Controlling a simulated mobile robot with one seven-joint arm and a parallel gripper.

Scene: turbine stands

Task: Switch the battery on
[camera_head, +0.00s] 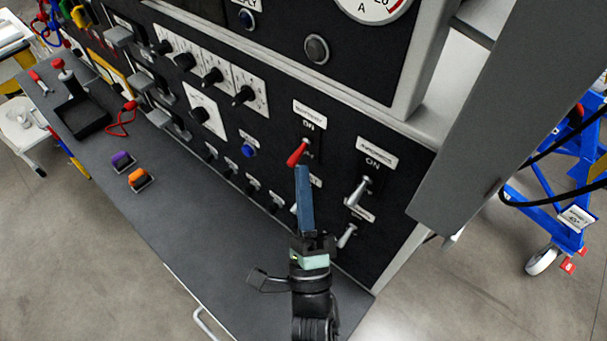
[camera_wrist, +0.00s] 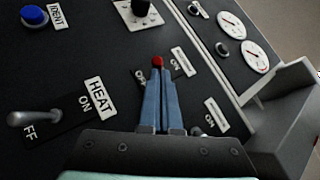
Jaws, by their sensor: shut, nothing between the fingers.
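A toggle switch with a red lever (camera_head: 299,152) sits on the black upright panel, below a white label (camera_head: 310,114) whose small text I cannot read clearly. "ON" is printed above the lever, which points out and down to the left in the head view. My gripper (camera_head: 303,170) has long blue fingers pressed together and empty. Its tips are just below the red lever; I cannot tell whether they touch it. In the wrist view, the lever's red tip (camera_wrist: 157,62) shows right at the end of the fingertips (camera_wrist: 160,74). The lower part of the switch is hidden behind the fingers.
A silver toggle (camera_head: 358,192) marked ON is close on the right, with another silver lever (camera_head: 347,236) below it. A blue button (camera_head: 249,151) and black knobs are to the left. Orange (camera_head: 139,179) and purple levers stand on the grey shelf. A grey side panel (camera_head: 478,120) bounds the right.

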